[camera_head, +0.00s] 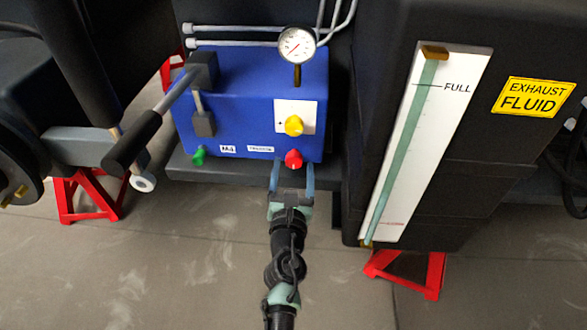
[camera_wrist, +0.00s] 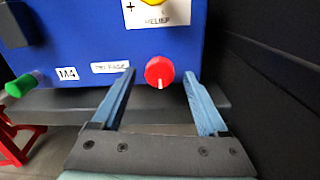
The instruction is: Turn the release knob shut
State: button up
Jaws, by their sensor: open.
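The red release knob (camera_head: 293,159) sits low on the front of a blue hydraulic box (camera_head: 235,120). In the wrist view the red knob (camera_wrist: 159,71) is round, with a white pointer mark directed down. The label beside it (camera_wrist: 110,67) seems to read "RELEASE". My gripper (camera_head: 293,174) is open just in front of the knob. In the wrist view my two fingers (camera_wrist: 159,82) stand left and right of the knob with a gap on each side. I cannot tell how far the tips reach around it.
A yellow relief knob (camera_head: 294,125) is above the red one, and a green knob (camera_head: 198,155) is at lower left. A gauge (camera_head: 297,45) stands on top. A lever (camera_head: 150,125) juts out at left. A dark tank (camera_head: 460,160) stands close at right.

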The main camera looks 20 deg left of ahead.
jog(key=shift+w+a, duration=0.15)
jog(key=shift+w, duration=0.35)
grip_shut()
